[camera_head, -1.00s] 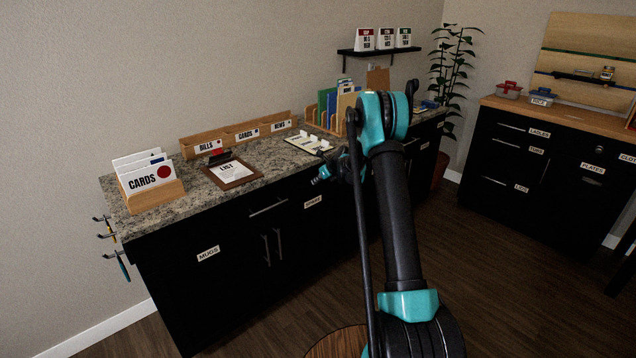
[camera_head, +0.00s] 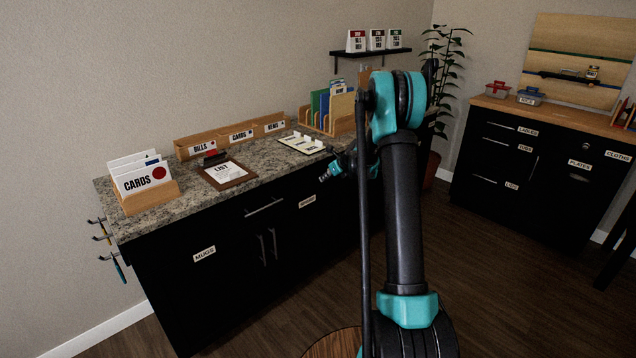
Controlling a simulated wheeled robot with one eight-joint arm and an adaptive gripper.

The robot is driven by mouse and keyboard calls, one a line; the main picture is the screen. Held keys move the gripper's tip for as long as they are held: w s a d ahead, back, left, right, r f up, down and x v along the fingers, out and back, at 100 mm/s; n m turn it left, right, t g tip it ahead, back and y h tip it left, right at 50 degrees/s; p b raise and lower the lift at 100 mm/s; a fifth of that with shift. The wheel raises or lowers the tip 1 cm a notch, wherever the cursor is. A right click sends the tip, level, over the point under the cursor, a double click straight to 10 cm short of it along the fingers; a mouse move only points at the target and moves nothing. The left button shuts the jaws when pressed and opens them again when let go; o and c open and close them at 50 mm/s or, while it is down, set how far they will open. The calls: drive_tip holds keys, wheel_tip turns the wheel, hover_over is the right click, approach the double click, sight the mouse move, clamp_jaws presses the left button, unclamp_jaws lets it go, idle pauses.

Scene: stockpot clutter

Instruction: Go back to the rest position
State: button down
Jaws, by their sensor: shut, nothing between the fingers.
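My arm rises in the right half of the head view and bends at a teal elbow. My gripper (camera_head: 325,176) shows as a small teal and dark shape to the left of the forearm, in front of the counter's front edge. It is shut with nothing in it. Part of it and the wrist are hidden behind my own arm.
A granite-topped counter (camera_head: 180,207) with black cabinets carries a card box (camera_head: 150,195), a clipboard (camera_head: 227,172), a long wooden sorter (camera_head: 227,143), a white tray (camera_head: 302,143) and a folder rack (camera_head: 330,112). Another cabinet (camera_head: 500,155) stands right. Open floor (camera_head: 490,270) lies between.

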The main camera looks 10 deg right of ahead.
drive_tip(key=s+r+n+g+h, duration=0.1)
drive_tip(key=s+r+n, duration=0.45)
drive_tip(key=s, duration=0.85)
drive_tip(key=s+r+n+g+h, duration=0.1)
drive_tip(key=s+r+n, duration=0.1)
drive_tip(key=s+n, duration=0.9)
drive_tip(key=s+d+f+n+h, duration=0.1)
drive_tip(key=s+f+n, duration=0.2)
drive_tip(key=s, duration=1.1)
drive_tip(key=s+d+f+n+g+h, duration=0.1)
drive_tip(key=s+f+n+h, duration=0.1)
drive_tip(key=s+n, duration=0.7)
drive_tip(key=s+f, duration=0.1)
drive_tip(key=s, duration=0.4)
drive_tip(key=shift+d, duration=0.4)
drive_tip(key=shift+r, duration=0.1)
